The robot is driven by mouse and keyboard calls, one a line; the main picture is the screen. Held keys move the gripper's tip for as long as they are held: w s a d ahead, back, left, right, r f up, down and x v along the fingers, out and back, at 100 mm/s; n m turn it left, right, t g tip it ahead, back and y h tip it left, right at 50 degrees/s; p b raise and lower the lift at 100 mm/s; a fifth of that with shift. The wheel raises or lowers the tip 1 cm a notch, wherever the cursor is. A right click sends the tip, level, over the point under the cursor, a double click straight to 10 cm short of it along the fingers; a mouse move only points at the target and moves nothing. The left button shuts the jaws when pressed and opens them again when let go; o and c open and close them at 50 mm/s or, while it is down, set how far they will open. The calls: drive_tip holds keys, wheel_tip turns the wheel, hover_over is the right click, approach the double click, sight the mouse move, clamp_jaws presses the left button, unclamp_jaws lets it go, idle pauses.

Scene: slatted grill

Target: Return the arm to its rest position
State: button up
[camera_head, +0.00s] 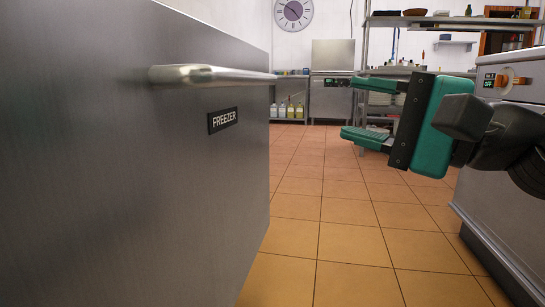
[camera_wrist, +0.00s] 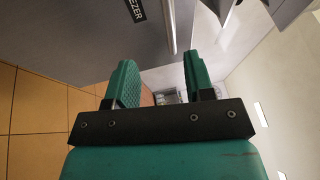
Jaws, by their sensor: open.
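My gripper (camera_head: 350,109) is green and black and shows at the right of the head view, pointing left. Its two fingers are spread apart, one above the other, with nothing between them. In the wrist view my gripper (camera_wrist: 158,80) also shows open and empty. The arm reaches in from the right edge of the head view. The fingertips are apart from the freezer handle (camera_head: 210,75), which lies to their left.
A grey freezer (camera_head: 120,180) fills the left side, with a "FREEZER" label (camera_head: 222,120). A steel appliance (camera_head: 505,200) stands at the right. Shelving (camera_head: 415,20) is behind the gripper. The tiled floor (camera_head: 320,230) between is clear.

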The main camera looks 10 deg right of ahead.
drive_tip(key=s+a+n+g+h+p, duration=0.45)
drive_tip(key=n+g+p, duration=0.4)
drive_tip(key=p, duration=0.35)
drive_tip(key=s+d+n+g+h+p, duration=0.4)
drive_tip(key=s+n+h+p, duration=0.25)
drive_tip(key=p, duration=0.35)
wheel_tip(320, 180, up, 37)
drive_tip(key=p, duration=3.6)
drive_tip(key=shift+d+n, duration=0.2)
drive_tip(key=shift+n, duration=0.1)
